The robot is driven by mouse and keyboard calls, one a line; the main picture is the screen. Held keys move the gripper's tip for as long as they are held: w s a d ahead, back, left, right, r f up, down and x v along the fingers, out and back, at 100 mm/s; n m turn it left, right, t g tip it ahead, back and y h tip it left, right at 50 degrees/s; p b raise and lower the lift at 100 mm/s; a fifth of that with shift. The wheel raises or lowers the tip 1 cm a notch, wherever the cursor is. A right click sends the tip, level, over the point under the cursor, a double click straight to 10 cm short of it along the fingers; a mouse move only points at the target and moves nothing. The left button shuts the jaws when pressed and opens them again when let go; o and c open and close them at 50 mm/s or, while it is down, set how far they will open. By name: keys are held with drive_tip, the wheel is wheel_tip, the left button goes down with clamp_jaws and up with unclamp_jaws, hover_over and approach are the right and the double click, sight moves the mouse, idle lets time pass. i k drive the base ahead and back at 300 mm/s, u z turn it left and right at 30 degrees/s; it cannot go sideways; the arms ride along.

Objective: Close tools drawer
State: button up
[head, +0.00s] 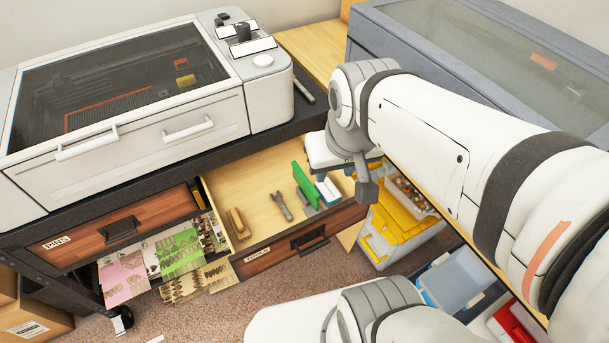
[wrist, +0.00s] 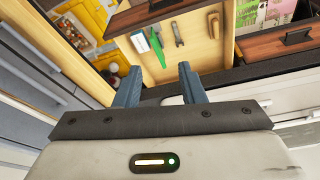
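The tools drawer (head: 262,192) stands pulled out from the bench in the head view, its pale wooden inside showing. Its reddish-brown front (head: 285,248) has a dark handle (head: 310,240) and a small label too small to read surely. The drawer also shows in the wrist view (wrist: 200,50), with its handle (wrist: 158,6) at the top edge. My gripper (wrist: 161,72) is open in the wrist view, two blue-grey fingers apart with nothing between them. It appears above the drawer's right side, apart from the handle. My arm hides its fingertips in the head view.
A wood-handled tool (head: 238,223), a wrench (head: 281,206) and a green item (head: 304,186) lie in the drawer. The PINS drawer (head: 75,243) is left, with pinned cards below. A yellow-lidded bin (head: 392,235) stands right of the drawer. Carpet (head: 230,310) is free in front.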

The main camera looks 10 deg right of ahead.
sight(246, 184)
drive_tip(key=z, duration=1.15)
drive_tip(key=k, duration=0.6)
drive_tip(key=u, duration=0.45)
